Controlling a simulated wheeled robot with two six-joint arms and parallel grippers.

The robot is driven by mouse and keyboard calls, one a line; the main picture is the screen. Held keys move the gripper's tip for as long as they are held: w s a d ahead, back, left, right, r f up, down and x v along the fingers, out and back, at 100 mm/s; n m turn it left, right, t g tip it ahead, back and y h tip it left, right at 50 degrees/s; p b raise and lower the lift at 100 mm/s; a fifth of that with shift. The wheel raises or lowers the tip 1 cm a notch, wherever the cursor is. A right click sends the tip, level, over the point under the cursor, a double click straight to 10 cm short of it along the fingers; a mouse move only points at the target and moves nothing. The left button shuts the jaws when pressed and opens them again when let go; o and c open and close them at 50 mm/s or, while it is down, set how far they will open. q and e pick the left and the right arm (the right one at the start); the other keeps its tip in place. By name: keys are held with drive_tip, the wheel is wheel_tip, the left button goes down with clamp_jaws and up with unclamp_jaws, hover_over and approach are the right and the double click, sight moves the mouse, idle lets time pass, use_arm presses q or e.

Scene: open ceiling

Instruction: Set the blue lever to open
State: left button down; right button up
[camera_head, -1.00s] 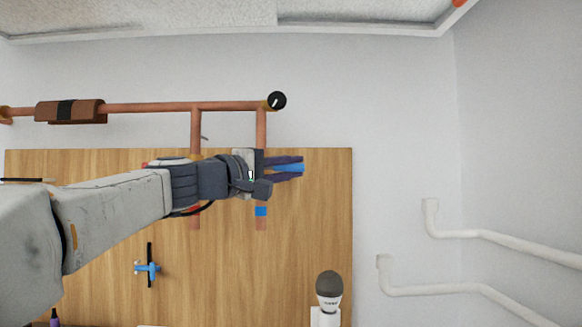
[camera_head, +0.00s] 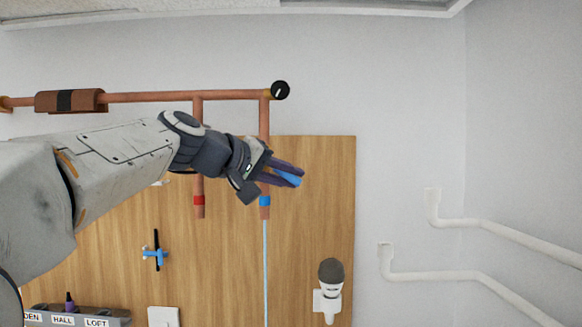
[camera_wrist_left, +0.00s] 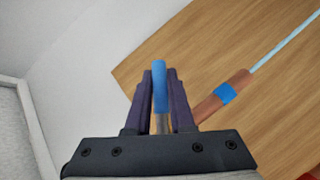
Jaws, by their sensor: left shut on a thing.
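The blue lever (camera_head: 288,179) sits between the fingers of my left gripper (camera_head: 284,174), which is shut on it. In the left wrist view the blue lever (camera_wrist_left: 160,88) also shows between the two dark purple fingers of the left gripper (camera_wrist_left: 161,92). The lever points to the right and a little downward in the head view. The copper pipe with a blue band (camera_head: 265,201) runs down behind the gripper, and a thin light-blue stream (camera_head: 265,265) comes from its lower end. My wrist hides the valve body. My right gripper is not in view.
A second copper pipe with a red band (camera_head: 199,200) hangs to the left. A wooden panel (camera_head: 330,220) is behind. A small blue tap-like fitting (camera_head: 154,253), a grey labelled box (camera_head: 85,316) and a grey-topped white fixture (camera_head: 330,275) are lower down. White pipes (camera_head: 500,236) run at right.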

use_arm(q)
drive_tip(key=shift+a+f, duration=0.1)
idle(0.4)
drive_tip(key=c, duration=0.8)
unclamp_jaws()
drive_tip(key=shift+b+v, duration=1.25)
drive_tip(key=shift+v, duration=4)
